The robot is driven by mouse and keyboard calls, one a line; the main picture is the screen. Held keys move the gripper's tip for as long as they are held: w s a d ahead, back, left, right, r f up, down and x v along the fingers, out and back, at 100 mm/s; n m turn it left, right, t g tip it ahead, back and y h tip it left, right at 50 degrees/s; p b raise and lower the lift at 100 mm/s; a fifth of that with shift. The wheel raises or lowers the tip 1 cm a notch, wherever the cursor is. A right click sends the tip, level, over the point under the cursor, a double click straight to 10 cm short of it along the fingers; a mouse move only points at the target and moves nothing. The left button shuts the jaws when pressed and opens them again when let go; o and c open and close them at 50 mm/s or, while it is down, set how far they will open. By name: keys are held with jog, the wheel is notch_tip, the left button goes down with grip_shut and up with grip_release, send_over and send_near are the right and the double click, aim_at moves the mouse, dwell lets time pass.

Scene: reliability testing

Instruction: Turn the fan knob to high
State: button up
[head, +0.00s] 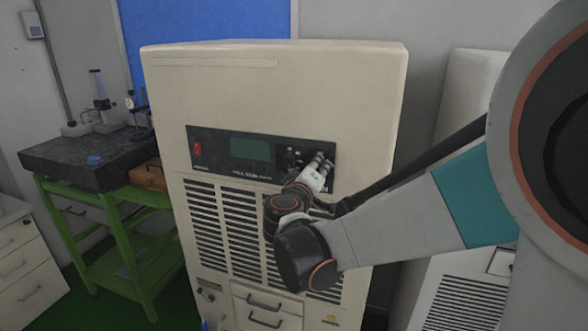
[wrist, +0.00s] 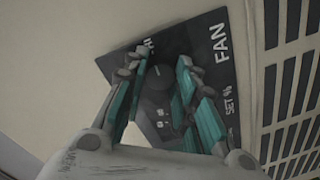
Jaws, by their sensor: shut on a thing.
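The fan knob (wrist: 160,77) is a dark round dial on a black panel (wrist: 231,96), beside the white word FAN. My gripper (head: 322,162) reaches the right part of the black control panel (head: 222,163) on the beige cabinet. In the wrist view its two teal-and-grey fingers stand on either side of the knob, shut on it. The fingers and wrist hide the knob in the head view. The HI marking shows partly near the knob's upper left in the wrist view. I cannot read the knob's pointer clearly.
The cabinet (head: 270,90) has a red switch (head: 197,149), a green display (head: 250,150) and vent slots below. A green bench (head: 120,240) with a dark slab (head: 85,160) stands at left. Another pale cabinet (head: 470,85) stands behind my arm at right.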

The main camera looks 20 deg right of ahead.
jog(key=shift+s+f, duration=0.1)
jog(key=shift+f, duration=0.05)
jog(key=o, duration=1.1)
